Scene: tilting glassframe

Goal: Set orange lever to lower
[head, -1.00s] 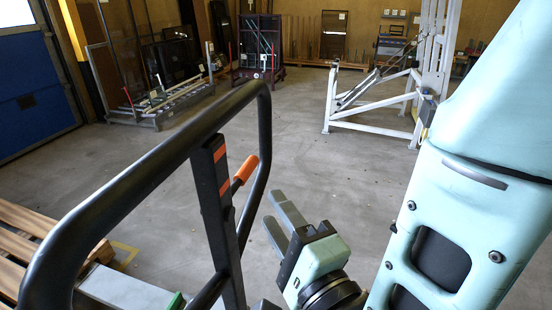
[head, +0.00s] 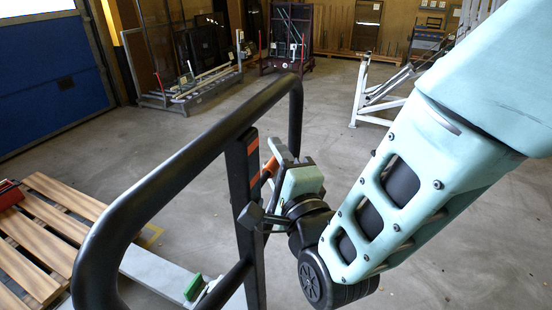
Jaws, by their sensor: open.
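The orange lever (head: 266,174) sits beside the black upright post (head: 243,195) of a black tubular handle frame. It slants up to the right, and its upper end is partly hidden by my gripper. My gripper (head: 275,168) is open, with its fingers right around or beside the orange lever. I cannot tell whether a finger touches it. The post also carries orange marks near its top.
The black tubular handle (head: 150,178) arches close in front of my arm. Wooden pallets (head: 45,235) lie at the left. A green block (head: 193,287) sits on the grey beam at the frame's base. White racks (head: 380,95) stand at the back right. The floor between is clear.

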